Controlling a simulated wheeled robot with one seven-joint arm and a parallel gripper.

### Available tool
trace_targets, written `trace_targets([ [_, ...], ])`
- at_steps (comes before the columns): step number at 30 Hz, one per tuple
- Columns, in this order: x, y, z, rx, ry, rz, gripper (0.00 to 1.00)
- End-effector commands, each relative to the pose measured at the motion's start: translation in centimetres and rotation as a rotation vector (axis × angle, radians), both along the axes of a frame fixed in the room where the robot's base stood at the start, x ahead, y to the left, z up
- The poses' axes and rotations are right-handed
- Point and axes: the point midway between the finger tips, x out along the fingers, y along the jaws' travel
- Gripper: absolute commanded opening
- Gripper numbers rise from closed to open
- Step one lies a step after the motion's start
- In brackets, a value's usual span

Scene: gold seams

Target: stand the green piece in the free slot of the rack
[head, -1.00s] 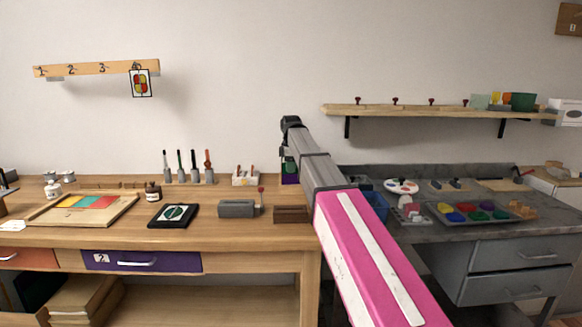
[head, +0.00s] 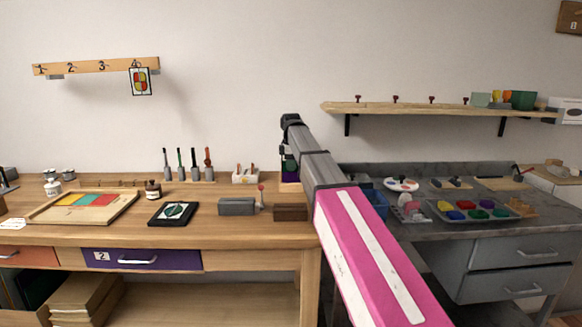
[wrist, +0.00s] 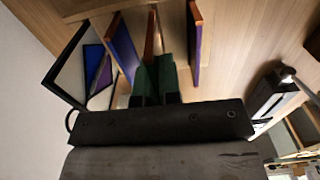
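The green piece (wrist: 168,72) is between the fingers of my gripper (wrist: 157,98) in the wrist view; the gripper is shut on it. It shows small and dark in the head view (head: 289,167). The rack stands below my gripper at the back of the wooden bench, largely hidden by my arm in the head view. In the wrist view a blue-purple piece (wrist: 123,48) stands left of the green piece and a purple piece with an orange edge (wrist: 197,45) stands right. A wooden divider edge (wrist: 149,35) is close beside the green piece. Whether it touches the rack floor I cannot tell.
A brown block (head: 290,212) and a grey box with a red-knobbed lever (head: 237,207) stand in front of the rack. A small white holder (head: 246,176) is to its left. A blue bin (head: 376,203) is right of my arm.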

Motion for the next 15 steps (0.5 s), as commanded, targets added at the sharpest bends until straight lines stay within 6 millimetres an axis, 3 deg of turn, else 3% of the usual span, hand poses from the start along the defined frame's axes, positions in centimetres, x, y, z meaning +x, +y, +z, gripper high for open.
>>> trace_targets([
  [15,-0.01,0.0,-0.85,0.0,0.0,0.0,0.0],
])
